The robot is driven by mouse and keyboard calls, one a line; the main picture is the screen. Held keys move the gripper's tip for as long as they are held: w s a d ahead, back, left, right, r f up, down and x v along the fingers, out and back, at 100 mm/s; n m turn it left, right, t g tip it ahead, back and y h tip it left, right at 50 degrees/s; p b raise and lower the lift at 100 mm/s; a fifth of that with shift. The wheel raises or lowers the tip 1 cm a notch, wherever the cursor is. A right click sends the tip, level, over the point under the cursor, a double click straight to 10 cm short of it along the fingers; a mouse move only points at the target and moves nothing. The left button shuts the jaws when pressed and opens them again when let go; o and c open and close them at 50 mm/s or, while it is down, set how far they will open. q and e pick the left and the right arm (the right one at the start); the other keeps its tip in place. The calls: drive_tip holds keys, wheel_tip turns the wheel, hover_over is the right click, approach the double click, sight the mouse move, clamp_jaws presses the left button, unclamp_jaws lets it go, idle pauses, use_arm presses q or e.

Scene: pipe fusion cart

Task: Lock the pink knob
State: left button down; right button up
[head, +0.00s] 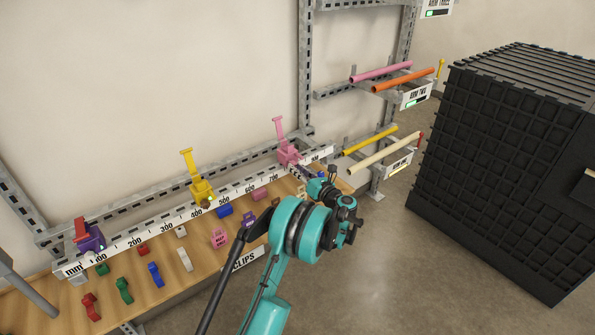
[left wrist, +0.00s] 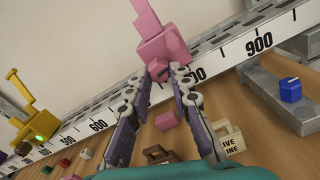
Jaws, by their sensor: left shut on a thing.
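The pink clamp (head: 287,155) stands on the ruled rail at the back edge of the bench, with its pink lever (head: 279,127) pointing up. It also shows at the top of the left wrist view (left wrist: 165,42). My left gripper (head: 304,174) reaches it from the front right. In the left wrist view, its two purple-grey fingers close on the pink knob (left wrist: 158,70) at the clamp's front, and the fingertips hide part of the knob. My right gripper is not in view.
A yellow clamp (head: 201,190) and a purple clamp with a red lever (head: 91,238) stand further left on the rail. Several coloured clips lie on the wooden bench (head: 135,280). Racks with pipes (head: 382,72) and a large black cabinet (head: 500,170) are at the right.

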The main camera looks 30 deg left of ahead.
use_arm(q)
drive_tip(key=m, duration=0.6)
drive_tip(key=m+b, duration=0.1)
drive_tip(key=m, duration=1.1)
drive_tip(key=shift+s+r+m+b, duration=0.15)
drive_tip(key=shift+r+m+b, duration=0.15)
drive_tip(key=shift+b, duration=0.1)
idle(0.3)
drive_tip(key=c, duration=1.3)
unclamp_jaws()
drive_tip(key=shift+c, duration=0.2)
drive_tip(key=v, duration=1.2)
drive_tip(key=shift+f, duration=0.1)
